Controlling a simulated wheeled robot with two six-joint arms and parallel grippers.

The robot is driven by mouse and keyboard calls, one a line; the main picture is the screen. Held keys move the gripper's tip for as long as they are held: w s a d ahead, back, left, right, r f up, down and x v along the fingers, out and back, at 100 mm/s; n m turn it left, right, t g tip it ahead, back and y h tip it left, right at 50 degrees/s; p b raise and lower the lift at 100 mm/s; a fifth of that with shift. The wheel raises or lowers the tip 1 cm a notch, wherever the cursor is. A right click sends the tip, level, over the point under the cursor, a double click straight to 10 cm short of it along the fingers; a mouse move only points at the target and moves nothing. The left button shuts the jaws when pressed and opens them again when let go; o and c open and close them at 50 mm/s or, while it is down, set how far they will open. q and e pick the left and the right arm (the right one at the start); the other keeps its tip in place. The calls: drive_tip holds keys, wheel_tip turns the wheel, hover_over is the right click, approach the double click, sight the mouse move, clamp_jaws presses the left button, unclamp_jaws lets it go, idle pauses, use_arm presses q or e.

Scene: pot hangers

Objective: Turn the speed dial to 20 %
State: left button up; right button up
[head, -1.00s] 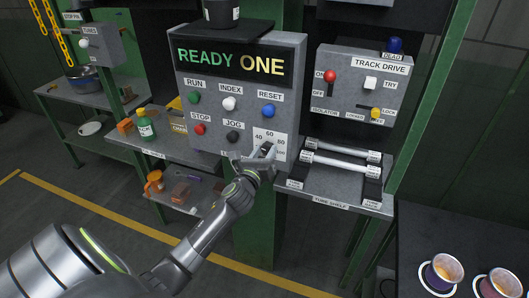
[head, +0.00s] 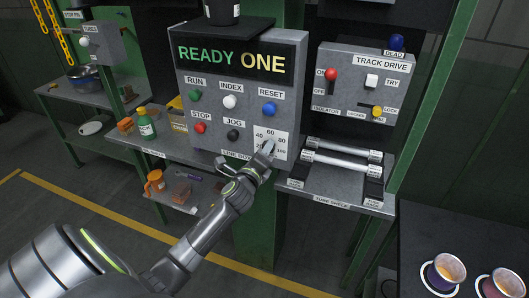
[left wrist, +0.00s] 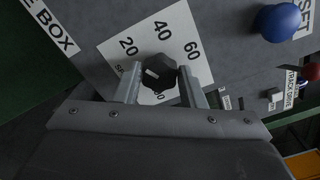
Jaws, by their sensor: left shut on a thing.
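The speed dial is a black ribbed knob (left wrist: 158,76) on a white scale plate (left wrist: 176,28) marked 20, 40 and 60 in the left wrist view. A short white mark on the knob lies left of its middle, roughly toward the 20 side; its exact reading is hard to tell. My left gripper (left wrist: 160,88) has one finger on each side of the knob and is shut on it. In the head view my left gripper (head: 267,149) covers the dial and part of the scale plate (head: 282,147). My right gripper is not in view.
The grey control box (head: 217,130) has several buttons above the dial, with the blue reset button (head: 269,109) closest. A shelf with white tubes (head: 343,159) stands to the right. Two cups (head: 444,272) stand at the lower right.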

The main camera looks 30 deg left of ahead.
use_arm(q)
drive_tip(key=shift+n, duration=0.3)
drive_tip(key=o, duration=1)
drive_tip(key=shift+s, duration=0.15)
drive_tip(key=b+v, duration=0.3)
drive_tip(key=v, duration=1.4)
drive_tip(key=shift+d, duration=0.15)
drive_tip(key=shift+f, duration=0.1)
